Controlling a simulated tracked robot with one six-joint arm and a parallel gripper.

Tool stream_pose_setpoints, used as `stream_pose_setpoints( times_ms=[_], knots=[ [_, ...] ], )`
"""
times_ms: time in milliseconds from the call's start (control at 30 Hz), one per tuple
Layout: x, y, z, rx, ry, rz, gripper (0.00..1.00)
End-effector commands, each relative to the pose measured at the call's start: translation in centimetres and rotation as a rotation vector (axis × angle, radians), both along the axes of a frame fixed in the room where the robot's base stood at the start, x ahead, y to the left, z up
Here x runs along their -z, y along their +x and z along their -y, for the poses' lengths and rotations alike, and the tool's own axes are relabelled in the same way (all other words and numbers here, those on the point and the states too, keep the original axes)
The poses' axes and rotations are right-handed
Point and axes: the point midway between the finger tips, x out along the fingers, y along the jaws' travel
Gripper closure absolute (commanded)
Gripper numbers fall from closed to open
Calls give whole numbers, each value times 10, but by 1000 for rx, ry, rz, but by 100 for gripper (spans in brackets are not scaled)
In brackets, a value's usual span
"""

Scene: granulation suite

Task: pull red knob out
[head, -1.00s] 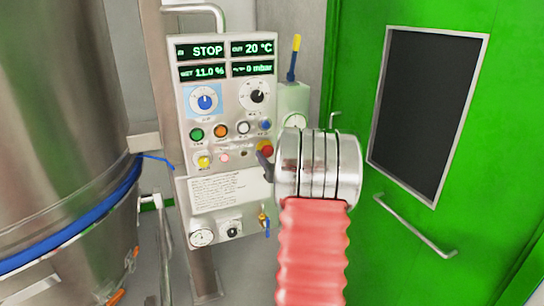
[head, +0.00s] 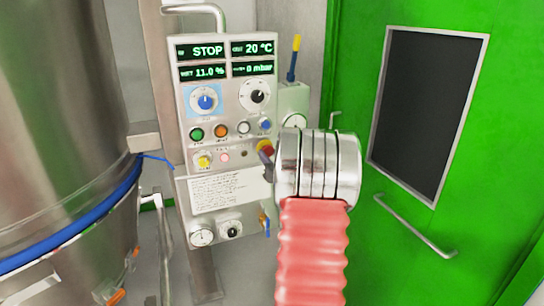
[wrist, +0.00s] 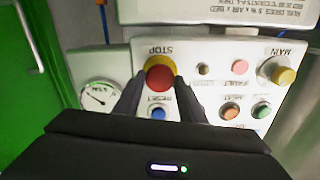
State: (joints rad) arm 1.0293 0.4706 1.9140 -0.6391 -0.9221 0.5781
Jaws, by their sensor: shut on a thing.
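The red knob (wrist: 160,76) is a round red mushroom head on a yellow base, under the STOP label in the upside-down wrist view. It also shows in the head view (head: 266,146) at the right side of the control panel (head: 235,178), partly covered by my gripper. My gripper (wrist: 160,88) has its two dark fingers on either side of the knob, shut on it. In the head view the gripper (head: 265,155) reaches the panel from the right, and my wrist hides part of the fingers.
A blue reset button (wrist: 158,112) sits close by the knob. Orange (head: 221,131) and green (head: 196,134) buttons are on the same panel. A gauge (wrist: 97,97) is beside it. A steel vessel (head: 60,100) stands left; a green door (head: 490,130) is right.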

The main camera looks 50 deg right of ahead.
Motion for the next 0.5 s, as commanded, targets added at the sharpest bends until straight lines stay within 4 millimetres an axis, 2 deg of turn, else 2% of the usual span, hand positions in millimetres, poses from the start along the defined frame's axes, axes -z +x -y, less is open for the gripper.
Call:
stream_pose_setpoints(
  times_ms=[100, 500],
  knots=[
    [0, -1, 2, 4, 1, 0, 100],
    [0, -15, -5, 7, 2, 0, 100]
  ],
)
